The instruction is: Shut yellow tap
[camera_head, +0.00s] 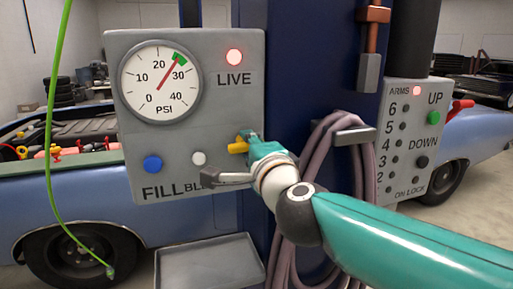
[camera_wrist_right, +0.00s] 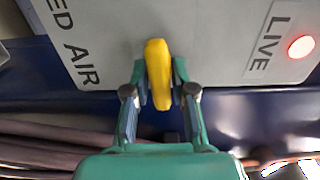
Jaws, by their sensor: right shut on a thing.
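The yellow tap (camera_head: 237,147) is on the lower right of the grey gauge panel (camera_head: 120,60). Its handle lies roughly level across the panel. My right gripper (camera_head: 249,141) reaches it from the right, shut on the handle. In the right wrist view the yellow tap (camera_wrist_right: 158,72) stands between the two fingers of my right gripper (camera_wrist_right: 159,80), which sit close on both sides. The red LIVE lamp (camera_head: 234,57) is lit. My left gripper is not in view.
A blue button (camera_head: 152,165) and a white button (camera_head: 198,158) sit left of the tap. A coiled hose (camera_head: 335,165) hangs on the blue post at right. A lift control box (camera_head: 410,140) is beyond it. A green hose (camera_head: 52,110) hangs at left, before a blue car (camera_head: 95,205).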

